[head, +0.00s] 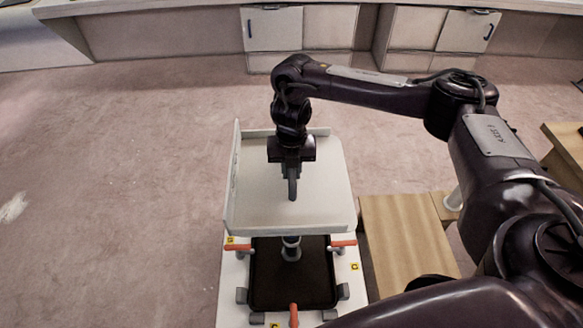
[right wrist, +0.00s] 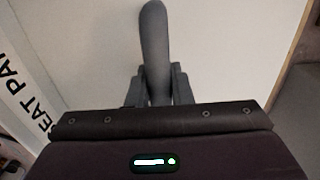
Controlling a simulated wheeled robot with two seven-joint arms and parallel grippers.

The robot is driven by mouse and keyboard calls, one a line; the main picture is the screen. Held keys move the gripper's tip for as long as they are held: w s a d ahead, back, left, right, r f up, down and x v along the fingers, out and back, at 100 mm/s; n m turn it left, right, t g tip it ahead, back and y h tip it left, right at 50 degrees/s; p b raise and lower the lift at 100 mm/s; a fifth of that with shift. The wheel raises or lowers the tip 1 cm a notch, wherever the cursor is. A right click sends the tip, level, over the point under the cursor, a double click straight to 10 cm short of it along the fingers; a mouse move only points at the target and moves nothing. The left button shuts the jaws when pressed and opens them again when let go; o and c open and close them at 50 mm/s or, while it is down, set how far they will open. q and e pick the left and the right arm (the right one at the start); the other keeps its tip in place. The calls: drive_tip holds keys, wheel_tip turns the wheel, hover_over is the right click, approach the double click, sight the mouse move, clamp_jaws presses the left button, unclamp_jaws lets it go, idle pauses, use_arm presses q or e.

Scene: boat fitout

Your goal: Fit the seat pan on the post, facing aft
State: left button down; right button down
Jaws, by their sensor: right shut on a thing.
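The post (head: 291,252) shows just below the pan's near edge, on a dark plate. The pan hides its upper part, so I cannot tell whether they touch. My left gripper is not in view.
A white base (head: 232,290) carries the dark plate (head: 285,285), with red-handled clamps (head: 343,243) around it and small yellow tags. A wooden box (head: 405,235) stands close at the right. Cabinets (head: 300,30) line the far wall. The carpet at left is clear.

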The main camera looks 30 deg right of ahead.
drive_tip(key=shift+f+b, duration=1.1)
drive_tip(key=shift+f, duration=0.85)
drive_tip(key=shift+w+f, duration=0.1)
drive_tip(key=c, duration=1.2)
unclamp_jaws()
drive_tip(key=shift+f, duration=0.1)
wheel_tip(320, 180, up, 8)
drive_tip(key=shift+p, duration=1.1)
drive_tip(key=shift+f, duration=0.1)
